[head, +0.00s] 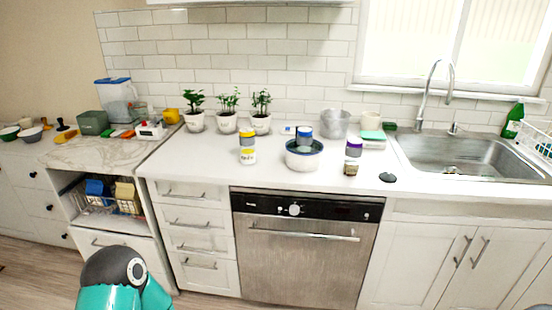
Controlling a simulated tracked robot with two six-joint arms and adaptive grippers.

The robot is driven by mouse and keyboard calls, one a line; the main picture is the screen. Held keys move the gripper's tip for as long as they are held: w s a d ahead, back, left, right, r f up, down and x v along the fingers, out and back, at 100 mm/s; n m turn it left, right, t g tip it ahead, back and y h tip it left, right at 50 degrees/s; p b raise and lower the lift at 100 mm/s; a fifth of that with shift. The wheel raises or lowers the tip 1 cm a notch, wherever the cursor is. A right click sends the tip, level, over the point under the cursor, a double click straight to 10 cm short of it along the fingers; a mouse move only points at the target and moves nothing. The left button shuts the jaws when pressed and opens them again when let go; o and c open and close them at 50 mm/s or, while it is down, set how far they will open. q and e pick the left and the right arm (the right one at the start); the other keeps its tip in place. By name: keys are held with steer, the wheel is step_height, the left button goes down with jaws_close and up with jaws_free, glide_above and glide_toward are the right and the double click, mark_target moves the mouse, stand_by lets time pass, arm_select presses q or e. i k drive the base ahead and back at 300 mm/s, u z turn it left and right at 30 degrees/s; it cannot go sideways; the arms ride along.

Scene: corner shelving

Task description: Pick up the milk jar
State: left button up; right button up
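Several small jars stand on the white counter, and their labels are too small to read, so I cannot tell which is the milk jar. A yellow-lidded jar (247,139) stands behind a short white jar (248,157) with dark marks on it. A blue-lidded jar (304,133) shows at the white pot with a blue rim (303,160); I cannot tell whether it is in or behind it. A purple-lidded jar (353,148) stands to the right, with a small brownish jar (350,168) in front. Neither gripper shows; only a teal and dark part of my arm is at the bottom left.
Three potted plants (227,122) stand left of the jars. A sink (470,155) with a tall faucet (430,92) is at the right. A dishwasher (300,255) is below the counter. The front counter edge is mostly clear.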

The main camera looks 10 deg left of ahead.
mark_target(305, 133)
steer(key=u, duration=0.8)
steer(key=i, duration=0.9)
steer(key=u, duration=0.05)
